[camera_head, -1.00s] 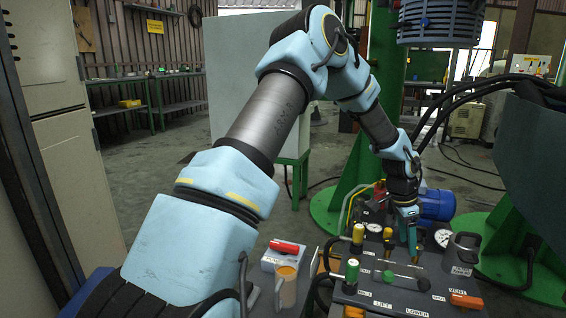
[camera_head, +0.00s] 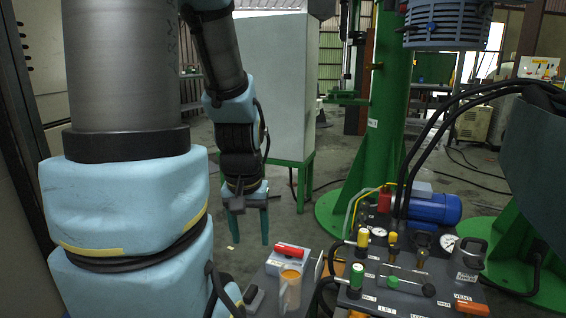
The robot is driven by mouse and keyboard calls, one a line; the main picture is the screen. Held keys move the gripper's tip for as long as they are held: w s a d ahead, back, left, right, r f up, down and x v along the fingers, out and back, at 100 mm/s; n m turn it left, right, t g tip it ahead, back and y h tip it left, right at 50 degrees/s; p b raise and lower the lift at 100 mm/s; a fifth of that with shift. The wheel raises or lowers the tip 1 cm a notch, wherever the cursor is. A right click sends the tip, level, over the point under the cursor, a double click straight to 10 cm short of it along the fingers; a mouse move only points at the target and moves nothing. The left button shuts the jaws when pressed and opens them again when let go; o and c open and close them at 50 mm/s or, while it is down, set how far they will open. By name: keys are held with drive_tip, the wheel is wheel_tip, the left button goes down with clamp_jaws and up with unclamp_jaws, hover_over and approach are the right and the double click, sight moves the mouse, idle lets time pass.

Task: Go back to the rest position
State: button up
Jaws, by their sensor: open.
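My gripper (camera_head: 251,240) hangs at the left of the control panel, pointing down, its two teal fingers apart with nothing between them. It is in the air to the left of the small box with the red-handled tool, clear of the panel (camera_head: 395,290). My arm reaches up from the lower left and bends over, with its upper part out of the frame. The panel carries a green-topped knob (camera_head: 356,276), a yellow-topped knob (camera_head: 362,238) and a grey mug-like container (camera_head: 470,254).
A small grey box with a red-handled item (camera_head: 289,251) and an orange-filled mug (camera_head: 289,290) stand left of the panel. A blue motor (camera_head: 432,208) and black hoses are behind it. A green column (camera_head: 388,120) rises at the back. A pale cabinet (camera_head: 275,80) stands behind my gripper.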

wheel_tip(320, 180, up, 26)
drive_tip(key=p, duration=2.4)
drive_tip(key=shift+w+p, duration=0.15)
drive_tip(key=shift+p, duration=0.2)
drive_tip(key=shift+c, duration=0.7)
drive_tip(key=shift+d, duration=0.2)
drive_tip(key=shift+c, duration=0.3)
